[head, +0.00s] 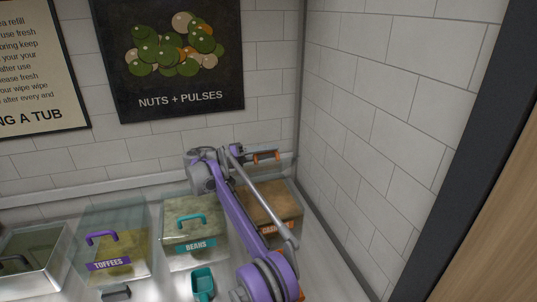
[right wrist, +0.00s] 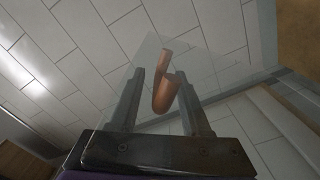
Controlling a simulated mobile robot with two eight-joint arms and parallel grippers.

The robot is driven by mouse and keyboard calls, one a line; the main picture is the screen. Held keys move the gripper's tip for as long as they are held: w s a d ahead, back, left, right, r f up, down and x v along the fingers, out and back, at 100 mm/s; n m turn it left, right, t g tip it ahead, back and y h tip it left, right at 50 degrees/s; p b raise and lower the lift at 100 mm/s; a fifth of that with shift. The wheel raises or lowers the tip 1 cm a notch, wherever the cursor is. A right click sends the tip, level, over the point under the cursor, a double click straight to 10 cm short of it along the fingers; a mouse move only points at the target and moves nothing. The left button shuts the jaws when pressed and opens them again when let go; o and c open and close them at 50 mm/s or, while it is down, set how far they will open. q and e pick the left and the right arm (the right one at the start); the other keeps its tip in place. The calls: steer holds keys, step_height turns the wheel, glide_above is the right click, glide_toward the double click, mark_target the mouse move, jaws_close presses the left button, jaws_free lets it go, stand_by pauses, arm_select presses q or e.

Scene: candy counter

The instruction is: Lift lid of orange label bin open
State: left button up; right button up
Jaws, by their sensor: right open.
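The orange label bin (head: 275,210) stands at the right end of the row in the head view, partly hidden behind my right arm. Its orange label (head: 270,229) is partly covered. Its orange handle (head: 266,155) shows high at the back, near the wall, so the clear lid appears raised. My right gripper (head: 241,152) is beside that handle. In the right wrist view, the open fingers stand either side of the orange handle (right wrist: 166,85), with the transparent lid (right wrist: 205,65) behind it. Contact cannot be told. My left gripper is not in view.
The teal-labelled bin (head: 194,247) and purple-labelled TOFFEES bin (head: 108,265) stand to the left, lids shut. A teal scoop (head: 203,283) lies in front. The tiled side wall (head: 370,130) is close on the right, and the back wall is close behind the bins.

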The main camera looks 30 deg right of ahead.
steer(key=shift+d, duration=0.1)
jaws_close()
stand_by(1.4)
